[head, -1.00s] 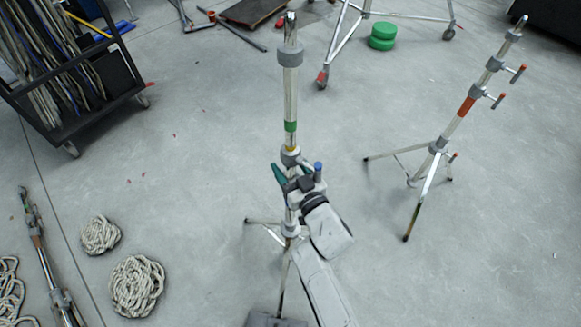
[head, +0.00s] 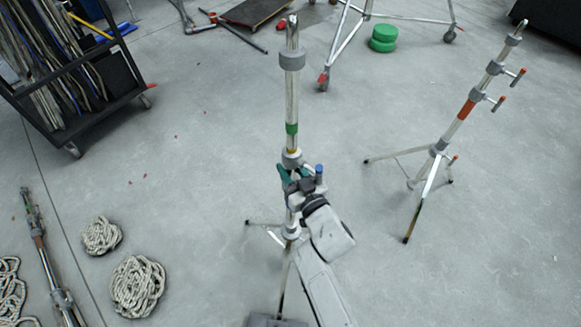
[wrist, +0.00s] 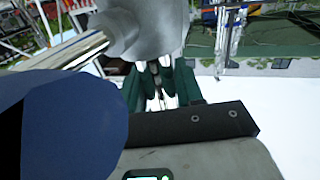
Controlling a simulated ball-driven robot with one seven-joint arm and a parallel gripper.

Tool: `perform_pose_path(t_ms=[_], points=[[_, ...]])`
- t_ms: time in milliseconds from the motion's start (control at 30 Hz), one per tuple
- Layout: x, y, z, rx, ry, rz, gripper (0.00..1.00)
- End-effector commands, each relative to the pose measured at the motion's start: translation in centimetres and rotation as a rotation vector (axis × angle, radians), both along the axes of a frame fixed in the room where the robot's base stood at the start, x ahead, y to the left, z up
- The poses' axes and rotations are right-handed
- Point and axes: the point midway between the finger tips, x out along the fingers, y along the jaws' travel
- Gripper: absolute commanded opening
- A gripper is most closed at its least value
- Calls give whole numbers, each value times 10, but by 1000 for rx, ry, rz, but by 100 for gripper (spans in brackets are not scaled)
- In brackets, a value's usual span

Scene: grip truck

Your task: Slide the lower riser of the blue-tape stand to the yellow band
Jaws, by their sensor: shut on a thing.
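The stand with a blue knob (head: 319,168) stands upright in the middle of the head view, its silver pole (head: 291,105) rising past my arm. It carries a green band (head: 291,128) and, lower, a narrow yellow band (head: 292,150) just above a grey collar (head: 292,159). My gripper (head: 293,175) is at the pole just below that collar, its teal fingers shut on the pole. In the wrist view the fingers (wrist: 160,80) close around bright metal under a big grey collar (wrist: 145,30). The blue knob (wrist: 70,135) fills the lower left there. No blue tape shows; the lower pole is partly hidden by my arm.
A second stand (head: 468,108) with orange tape and orange-tipped handles stands at right. A cable cart (head: 75,110) is at upper left. Rope coils (head: 138,288) and a folded stand (head: 45,255) lie at lower left. Open floor lies between the stands.

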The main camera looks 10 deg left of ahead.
Motion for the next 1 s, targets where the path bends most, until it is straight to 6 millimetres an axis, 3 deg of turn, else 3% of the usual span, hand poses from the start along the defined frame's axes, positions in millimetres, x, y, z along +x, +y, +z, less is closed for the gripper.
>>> perform_pose_path(t_ms=[33,1000], points=[[1,1,12,3,-10,2,0],[2,2,68,8,-18,4,0]])
